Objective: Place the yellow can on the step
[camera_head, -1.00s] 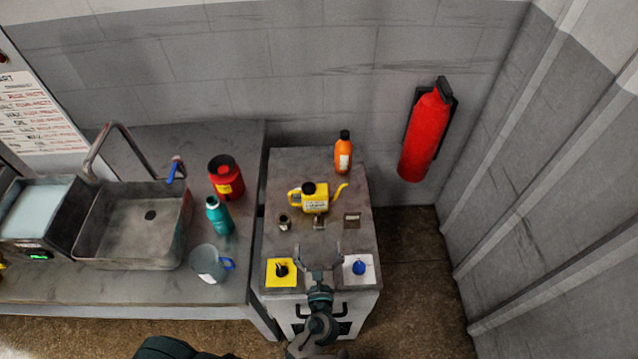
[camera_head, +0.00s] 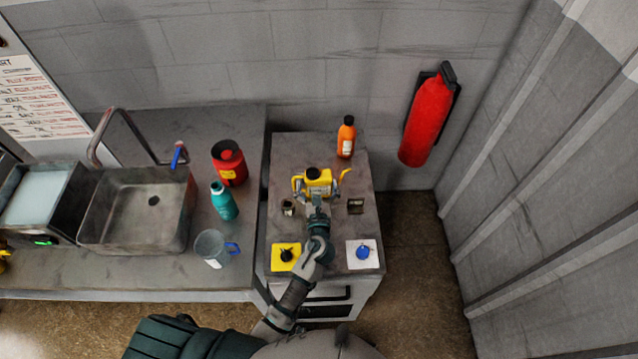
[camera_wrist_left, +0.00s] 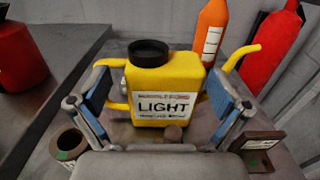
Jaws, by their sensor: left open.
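The yellow can (camera_head: 320,186) stands upright on the grey cabinet top, with a black cap, a side handle and a thin spout pointing right. In the left wrist view the can (camera_wrist_left: 165,85) faces me with its "LIGHT" label. My left gripper (camera_head: 315,187) is open, reaching the can from the front. In the wrist view its blue-padded fingers stand either side of the can, with gaps between pads and body. The lower part of the can is partly hidden by the gripper in the head view. I cannot make out a step. My right gripper is not in view.
An orange bottle (camera_head: 346,139) stands behind the can. Yellow (camera_head: 279,262) and white (camera_head: 366,245) control plates lie at the cabinet's front. A red canister (camera_head: 229,165), teal bottle (camera_head: 223,203) and mug (camera_head: 211,246) stand left.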

